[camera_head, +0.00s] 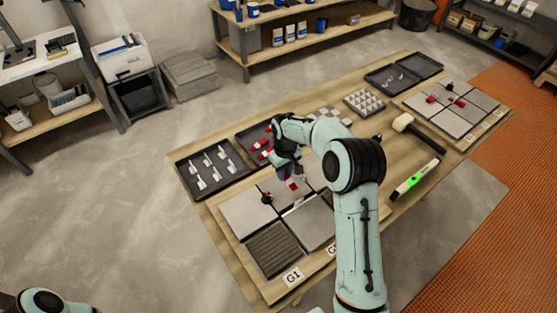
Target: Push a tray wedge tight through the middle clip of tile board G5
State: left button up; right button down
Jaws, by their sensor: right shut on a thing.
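My right gripper (288,174) reaches down over the near tile board (240,252), shut on a small red wedge (292,184). The wedge is close above or at the joint between the grey tiles, beside a pale clip strip (298,203); I cannot tell whether it touches the clip. My right arm hides much of this board's right part. One label reads G1 (292,277); another beside it is partly hidden, and no label legibly reads G5. More red wedges (262,143) lie in a dark tray behind the gripper. My left gripper is out of view.
A dark tray of white clips (205,170) is at the table's left. A second tile board (455,105) with red pieces is at the far right. A mallet (418,132) and a green-lit level (414,180) lie right of my arm, with bare wood around them.

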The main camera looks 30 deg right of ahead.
aim_at(290, 183)
jog(key=shift+s+d+f, duration=0.1)
jog(key=shift+s+f, duration=0.4)
jog(key=shift+f, duration=0.15)
jog(key=shift+f+b, duration=0.3)
jog(key=shift+b, duration=0.05)
jog(key=shift+f+b, duration=0.65)
jog(key=shift+f, duration=1.25)
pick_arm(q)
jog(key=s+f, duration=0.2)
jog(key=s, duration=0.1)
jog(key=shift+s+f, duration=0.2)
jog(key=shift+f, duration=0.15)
pick_arm(e)
jog(key=shift+w, duration=0.1)
jog(key=shift+f, duration=0.15)
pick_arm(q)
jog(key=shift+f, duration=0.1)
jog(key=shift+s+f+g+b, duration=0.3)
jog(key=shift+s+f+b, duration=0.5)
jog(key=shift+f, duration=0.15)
pick_arm(e)
jog(key=shift+s+d, duration=0.1)
jog(key=shift+s, duration=0.95)
